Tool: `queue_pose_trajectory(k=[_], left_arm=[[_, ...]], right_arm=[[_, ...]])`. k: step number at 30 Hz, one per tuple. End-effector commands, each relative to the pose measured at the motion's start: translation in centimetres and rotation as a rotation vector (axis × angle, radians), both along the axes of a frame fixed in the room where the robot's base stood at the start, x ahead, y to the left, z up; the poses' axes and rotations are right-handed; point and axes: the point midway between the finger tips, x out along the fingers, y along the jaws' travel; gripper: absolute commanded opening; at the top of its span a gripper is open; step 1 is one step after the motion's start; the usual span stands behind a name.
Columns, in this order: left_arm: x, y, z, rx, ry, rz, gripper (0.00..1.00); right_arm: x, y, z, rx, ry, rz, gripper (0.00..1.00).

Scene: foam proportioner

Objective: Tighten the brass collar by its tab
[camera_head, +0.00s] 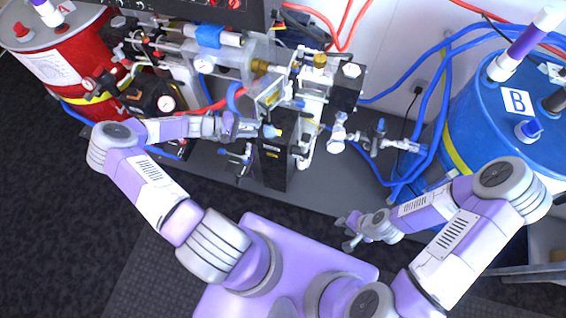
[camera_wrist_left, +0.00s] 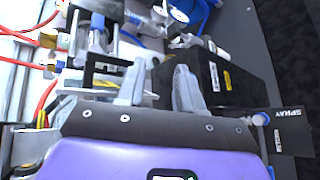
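A brass collar-like fitting (camera_head: 259,66) shows at the right end of the clear cylinder. Another brass-coloured part (camera_head: 320,60) sits on top of the central block. I cannot tell for certain which is the task's collar, and no tab can be made out. My left gripper (camera_head: 250,129) is at the front of the central machine, nearer me than both brass parts. In the left wrist view its two fingers (camera_wrist_left: 158,82) stand apart with nothing clearly between them. My right gripper (camera_head: 349,231) hangs low near the platform's front edge, fingers apart and empty.
A red drum A (camera_head: 75,62) stands at the left and a blue drum B (camera_head: 490,135) at the right. A black box (camera_head: 273,165) stands below the central machine; it fills the right of the wrist view (camera_wrist_left: 235,85). Blue hoses (camera_head: 420,110) run to the right.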

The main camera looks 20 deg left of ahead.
Motion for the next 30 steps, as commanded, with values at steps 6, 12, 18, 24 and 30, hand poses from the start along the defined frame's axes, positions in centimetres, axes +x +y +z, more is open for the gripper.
queue_pose_trajectory(k=[6, 12, 18, 24, 30], left_arm=[[-0.3, -4.1, -1.9, 0.042, 0.061, -0.076, 0.36], [-1.1, -7.7, -3.7, 0.094, 0.115, -0.142, 0.36], [-2.3, -11.0, -5.4, 0.153, 0.163, -0.21, 0.36], [-3.5, -13.4, -6.6, 0.208, 0.195, -0.264, 0.36], [-4.1, -14.4, -7.1, 0.235, 0.208, -0.285, 0.36]], right_arm=[[0.0, 0.0, -0.5, 0.0, 0.0, 0.0, 0.37], [0.0, 0.0, -0.8, 0.0, 0.0, 0.0, 0.37], [0.0, 0.0, -1.3, 0.0, 0.0, 0.0, 0.37], [0.0, 0.0, -1.6, 0.0, 0.0, 0.0, 0.37], [0.0, 0.0, -1.7, 0.0, 0.0, 0.0, 0.37]])
